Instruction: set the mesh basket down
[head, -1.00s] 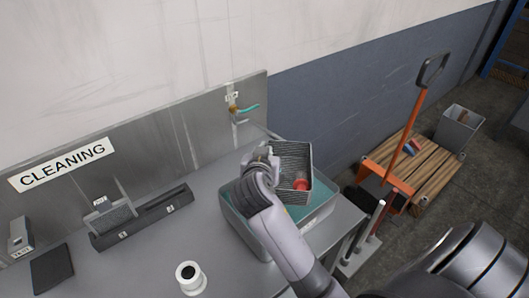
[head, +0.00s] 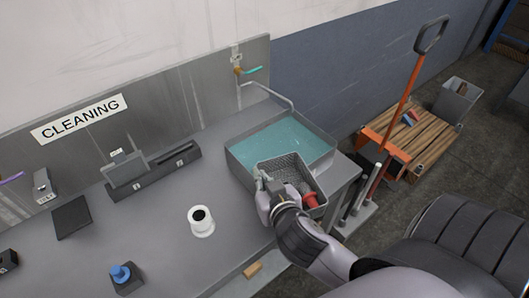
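The grey mesh basket (head: 283,168) is at the front of the sink, over its near edge, tilted a little. A red part (head: 312,199) lies inside it at the right end. My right gripper (head: 264,180) is at the basket's left wall and appears shut on its rim; the fingertips are partly hidden. I cannot tell whether the basket touches the sink edge. My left gripper is not in view.
The sink basin (head: 234,152) holds teal water behind the basket. A white cup-like spool (head: 201,221) stands on the grey counter (head: 170,235) to the left. A slotted black rack (head: 160,172) is further back. Counter between spool and rack is clear.

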